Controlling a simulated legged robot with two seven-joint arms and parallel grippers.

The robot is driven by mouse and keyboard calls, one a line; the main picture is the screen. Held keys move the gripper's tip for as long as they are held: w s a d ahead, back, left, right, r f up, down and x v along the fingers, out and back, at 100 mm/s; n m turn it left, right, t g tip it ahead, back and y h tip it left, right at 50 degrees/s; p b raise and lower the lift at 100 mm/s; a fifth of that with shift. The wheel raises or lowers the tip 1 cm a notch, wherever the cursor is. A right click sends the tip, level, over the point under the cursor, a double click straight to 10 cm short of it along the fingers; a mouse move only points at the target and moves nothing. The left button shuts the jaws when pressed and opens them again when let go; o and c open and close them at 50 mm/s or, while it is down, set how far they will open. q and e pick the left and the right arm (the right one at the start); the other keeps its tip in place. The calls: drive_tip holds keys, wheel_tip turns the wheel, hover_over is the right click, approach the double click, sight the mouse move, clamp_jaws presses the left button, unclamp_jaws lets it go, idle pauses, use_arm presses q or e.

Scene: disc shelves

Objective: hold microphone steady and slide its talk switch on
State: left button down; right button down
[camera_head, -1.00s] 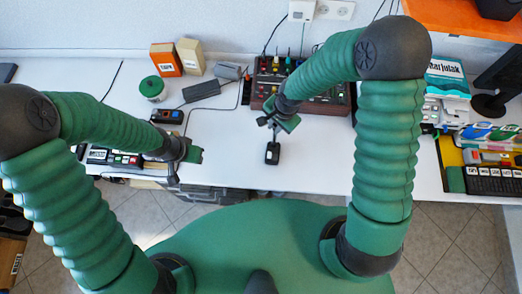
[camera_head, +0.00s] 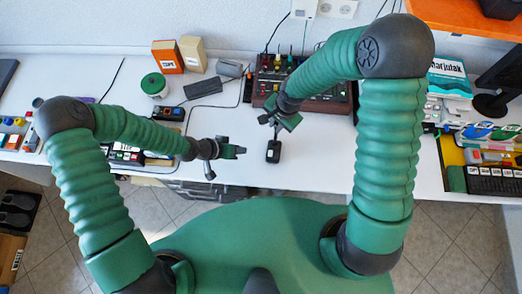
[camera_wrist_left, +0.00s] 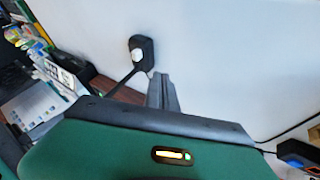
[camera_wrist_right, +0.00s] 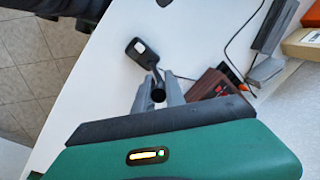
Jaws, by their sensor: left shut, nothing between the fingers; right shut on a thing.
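The microphone (camera_head: 273,152) is black, with a blocky end and a thin stem, in the middle of the white table. My right gripper (camera_head: 277,124) is shut on the stem's end, as the right wrist view shows (camera_wrist_right: 158,96). A pale patch (camera_wrist_right: 139,47) shows on the block (camera_wrist_right: 130,55); I cannot tell whether it is the talk switch or how that is set. My left gripper (camera_head: 241,152) is shut and empty, left of the block and apart from it. In the left wrist view the block (camera_wrist_left: 148,43) lies just beyond my shut fingers (camera_wrist_left: 162,92).
A dark red mixer box (camera_head: 325,107) with coloured knobs stands behind my right gripper. A grey block (camera_head: 203,88), a green-lidded jar (camera_head: 154,84) and two small boxes (camera_head: 167,57) stand at the back left. Clear table surrounds the microphone.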

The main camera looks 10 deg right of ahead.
sight(271, 153)
use_arm(q)
drive_tip(key=x, duration=0.6)
drive_tip(key=d, duration=0.2)
drive_tip(key=s+d, duration=0.1)
drive_tip(key=shift+d+f, duration=0.3)
drive_tip(key=shift+f, duration=0.05)
drive_tip(key=shift+s+d, duration=0.1)
drive_tip(key=shift+d, duration=0.3)
drive_tip(key=shift+s+d, duration=0.2)
drive_tip(key=shift+d, duration=0.5)
drive_tip(key=shift+s+d, duration=0.25)
drive_tip(key=shift+d, duration=0.45)
drive_tip(key=a, duration=0.1)
drive_tip(key=w+a, duration=0.1)
drive_tip(key=a, duration=0.2)
drive_tip(key=shift+w+a+r, duration=0.2)
drive_tip(key=shift+w+r, duration=0.05)
drive_tip(key=shift+r, duration=0.05)
use_arm(e)
drive_tip(key=shift+d, duration=0.1)
use_arm(q)
drive_tip(key=v, duration=0.9)
drive_tip(key=shift+s, duration=0.15)
